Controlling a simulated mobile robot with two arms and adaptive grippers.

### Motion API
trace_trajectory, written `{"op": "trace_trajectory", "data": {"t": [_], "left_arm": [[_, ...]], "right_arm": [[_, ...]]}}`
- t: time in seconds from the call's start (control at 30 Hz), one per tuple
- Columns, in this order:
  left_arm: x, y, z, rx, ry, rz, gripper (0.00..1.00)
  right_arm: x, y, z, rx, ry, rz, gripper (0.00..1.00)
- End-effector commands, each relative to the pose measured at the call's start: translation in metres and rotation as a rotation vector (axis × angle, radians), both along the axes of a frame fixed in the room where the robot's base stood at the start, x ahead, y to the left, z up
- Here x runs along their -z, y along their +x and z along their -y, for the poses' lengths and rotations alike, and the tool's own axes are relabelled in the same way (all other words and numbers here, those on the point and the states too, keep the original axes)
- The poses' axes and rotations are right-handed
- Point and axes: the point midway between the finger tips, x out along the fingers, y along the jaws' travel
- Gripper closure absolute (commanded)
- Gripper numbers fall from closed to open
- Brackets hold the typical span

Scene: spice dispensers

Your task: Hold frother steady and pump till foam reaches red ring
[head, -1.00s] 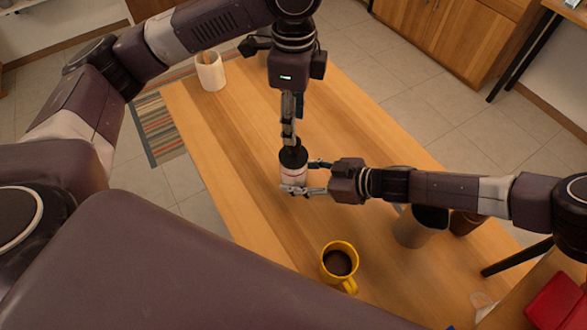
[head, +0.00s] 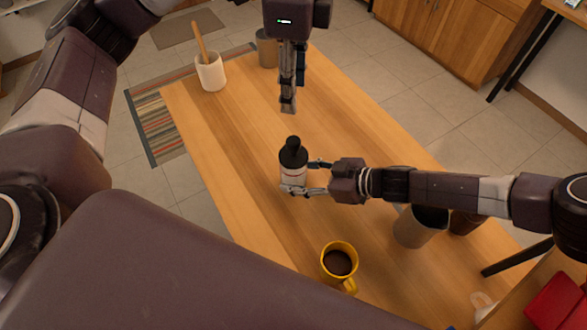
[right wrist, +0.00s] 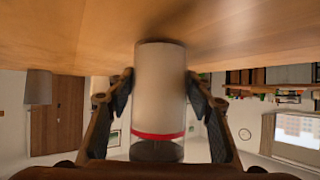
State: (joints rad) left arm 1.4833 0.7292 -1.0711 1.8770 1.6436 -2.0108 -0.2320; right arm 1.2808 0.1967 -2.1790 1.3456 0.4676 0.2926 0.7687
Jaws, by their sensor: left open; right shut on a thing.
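The frother (head: 292,170) stands upright on the table, with a clear body and a black lid and knob on top. My right gripper (head: 306,178) is shut around its body from the right. The right wrist view, which is upside down, shows the frother (right wrist: 160,95) between the two fingers. Pale foam fills the body up to the red ring (right wrist: 158,135), with a dark clear band beyond it by the lid. My left gripper (head: 288,105) is open and empty, above and behind the frother, clear of the knob.
A yellow mug (head: 328,272) of dark liquid stands at the front. A grey container (head: 412,232) and a brown one (head: 464,222) stand to the right under my right arm. A white crock (head: 210,78) with a wooden utensil and a grey-brown pot (head: 267,50) stand at the back.

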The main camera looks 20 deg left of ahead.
Motion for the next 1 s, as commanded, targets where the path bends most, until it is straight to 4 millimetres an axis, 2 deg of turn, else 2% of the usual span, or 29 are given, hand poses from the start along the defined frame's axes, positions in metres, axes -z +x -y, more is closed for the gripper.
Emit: {"op": "trace_trajectory", "data": {"t": [0.1, 0.23, 0.63, 0.67, 0.8, 0.83, 1.0], "left_arm": [[-0.016, 0.001, 0.000, -0.001, 0.000, 0.002, 0.57], [-0.026, 0.000, 0.000, 0.000, 0.000, 0.001, 0.57], [-0.032, 0.000, 0.000, 0.000, 0.000, -0.001, 0.57], [-0.032, 0.000, 0.000, 0.000, 0.000, -0.001, 0.57], [-0.032, 0.000, 0.000, 0.000, 0.000, -0.001, 0.57], [-0.032, 0.000, 0.000, 0.000, 0.000, -0.001, 0.57], [-0.032, 0.000, 0.000, 0.000, 0.000, -0.001, 0.57]], "right_arm": [[0.000, 0.000, 0.000, 0.000, 0.000, 0.000, 0.72], [0.000, 0.000, 0.000, 0.000, 0.000, 0.000, 0.72], [0.000, 0.000, 0.000, 0.000, 0.000, 0.000, 0.72], [0.000, 0.000, 0.000, 0.000, 0.000, 0.000, 0.51], [0.000, 0.000, 0.000, 0.000, 0.000, 0.000, 0.36], [0.000, 0.000, 0.000, 0.000, 0.000, 0.000, 0.33], [0.000, 0.000, 0.000, 0.000, 0.000, 0.000, 0.32]]}}
